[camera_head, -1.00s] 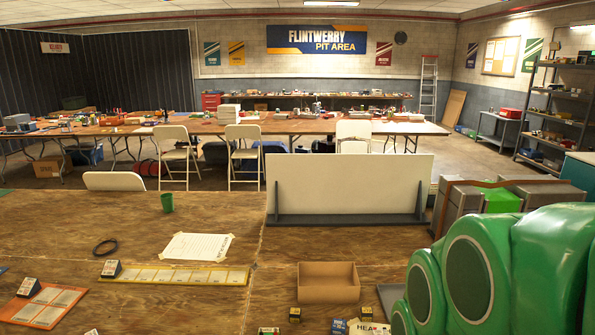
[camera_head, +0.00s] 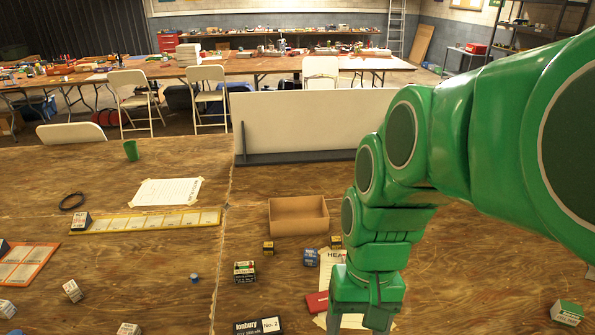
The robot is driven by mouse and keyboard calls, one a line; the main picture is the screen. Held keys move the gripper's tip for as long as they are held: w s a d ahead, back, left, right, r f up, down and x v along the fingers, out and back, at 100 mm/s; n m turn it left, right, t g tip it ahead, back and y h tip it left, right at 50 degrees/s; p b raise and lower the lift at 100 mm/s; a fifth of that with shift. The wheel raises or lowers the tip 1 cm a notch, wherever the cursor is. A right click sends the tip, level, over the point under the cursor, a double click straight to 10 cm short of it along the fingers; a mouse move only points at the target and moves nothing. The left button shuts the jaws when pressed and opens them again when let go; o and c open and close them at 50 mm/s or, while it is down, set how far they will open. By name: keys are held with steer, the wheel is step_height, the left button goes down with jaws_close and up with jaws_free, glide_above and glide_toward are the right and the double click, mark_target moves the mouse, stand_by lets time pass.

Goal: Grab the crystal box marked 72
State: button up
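I cannot read 72 on any box, so I cannot tell which is the crystal box. Small boxes lie on the wooden table: a black-and-yellow one with a white label (camera_head: 244,271), a tiny yellow-and-black one (camera_head: 268,247), a blue one (camera_head: 311,257), another tiny yellow one (camera_head: 336,241), a white one (camera_head: 73,291) at left and a green-and-white one (camera_head: 566,313) at right. My green gripper (camera_head: 365,322) points down at the bottom edge, over a paper sheet (camera_head: 331,262) and beside a red box (camera_head: 317,303). Its fingertips are not clear.
An open cardboard tray (camera_head: 298,229) stands mid-table, before a white upright panel (camera_head: 300,122). A yellow strip (camera_head: 150,222), a taped sheet (camera_head: 167,192) and a green cup (camera_head: 131,150) are at left.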

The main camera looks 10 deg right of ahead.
steer(key=w+a+m+y, duration=0.2)
steer(key=w, duration=0.7)
steer(key=w+a+m+y, duration=0.2)
steer(key=w, duration=0.7)
steer(key=m+t+y, duration=0.2)
steer(key=m+y, duration=0.4)
steer(key=m, duration=0.4)
glide_above(336, 238)
steer(key=s+a, duration=0.4)
steer(key=s, duration=0.3)
step_height(336, 238, down, 16)
steer(key=w+d+f+m+t, duration=0.1)
steer(key=d+f, duration=0.3)
steer(key=w+d+f+m+t, duration=0.1)
steer(key=w+d+f+m, duration=0.1)
steer(key=d+f, duration=0.2)
steer(key=w+d+f+m, duration=0.1)
steer(key=d+f+m, duration=0.1)
steer(key=d+f, duration=0.2)
steer(key=shift+w+f+t+y, duration=0.15)
steer(key=shift+w+t+y, duration=0.05)
steer(key=shift+t+y, duration=0.2)
steer(key=shift+w+x, duration=0.2)
steer(key=shift+x, duration=1.75)
steer(key=shift+w+x, duration=0.2)
steer(key=shift+x, duration=1.75)
steer(key=c, duration=1.1)
steer(key=shift+r, duration=0.25)
